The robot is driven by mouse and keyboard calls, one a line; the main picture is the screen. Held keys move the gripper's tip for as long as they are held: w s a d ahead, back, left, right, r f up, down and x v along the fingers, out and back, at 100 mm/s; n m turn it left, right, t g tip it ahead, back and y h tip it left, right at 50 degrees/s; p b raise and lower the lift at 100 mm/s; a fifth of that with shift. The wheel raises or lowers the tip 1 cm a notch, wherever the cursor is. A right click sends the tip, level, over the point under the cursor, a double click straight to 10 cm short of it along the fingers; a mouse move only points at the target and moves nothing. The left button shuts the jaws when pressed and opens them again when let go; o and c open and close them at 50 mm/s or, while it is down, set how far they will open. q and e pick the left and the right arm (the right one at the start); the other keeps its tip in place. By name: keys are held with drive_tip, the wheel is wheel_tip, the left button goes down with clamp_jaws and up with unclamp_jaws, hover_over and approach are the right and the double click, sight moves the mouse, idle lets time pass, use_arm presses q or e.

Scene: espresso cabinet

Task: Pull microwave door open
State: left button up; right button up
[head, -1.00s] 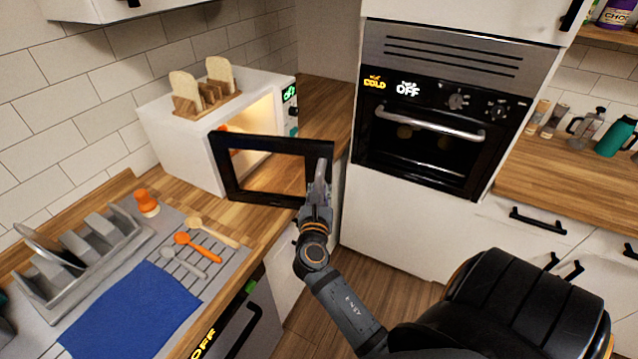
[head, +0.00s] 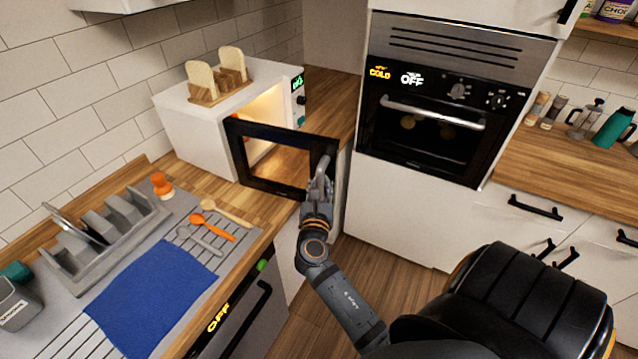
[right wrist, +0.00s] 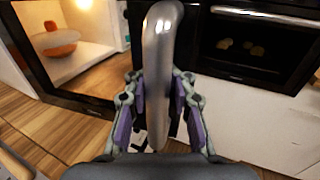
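The white microwave (head: 190,127) stands on the wooden counter, its lit inside showing. Its black-framed door (head: 275,188) stands wide open, swung out toward me over the counter edge. The curved metal door handle (head: 321,173) is on the door's right side. It also shows upright in the middle of the right wrist view (right wrist: 160,60). My right gripper (head: 318,190) is at this handle. In the right wrist view its two fingers (right wrist: 158,105) lie on both sides of the handle and appear closed on it. My left gripper is out of view.
A toast rack (head: 222,90) with bread stands on the microwave. An orange-and-white object (right wrist: 57,42) is inside it. A dish rack (head: 105,240), blue cloth (head: 150,290) and utensils (head: 212,227) lie at left. The oven (head: 440,110) is at right; floor (head: 375,270) is clear between.

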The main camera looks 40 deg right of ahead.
sight(324, 145)
drive_tip(key=o, duration=0.4)
drive_tip(key=shift+s+d+r, duration=0.1)
drive_tip(key=shift+s+d, duration=0.05)
drive_tip(key=shift+s, duration=0.1)
drive_tip(key=shift+o, duration=0.2)
drive_tip(key=shift+w, duration=0.15)
drive_tip(key=shift+r, duration=0.2)
wheel_tip(324, 145, up, 10)
drive_tip(key=shift+f, duration=0.25)
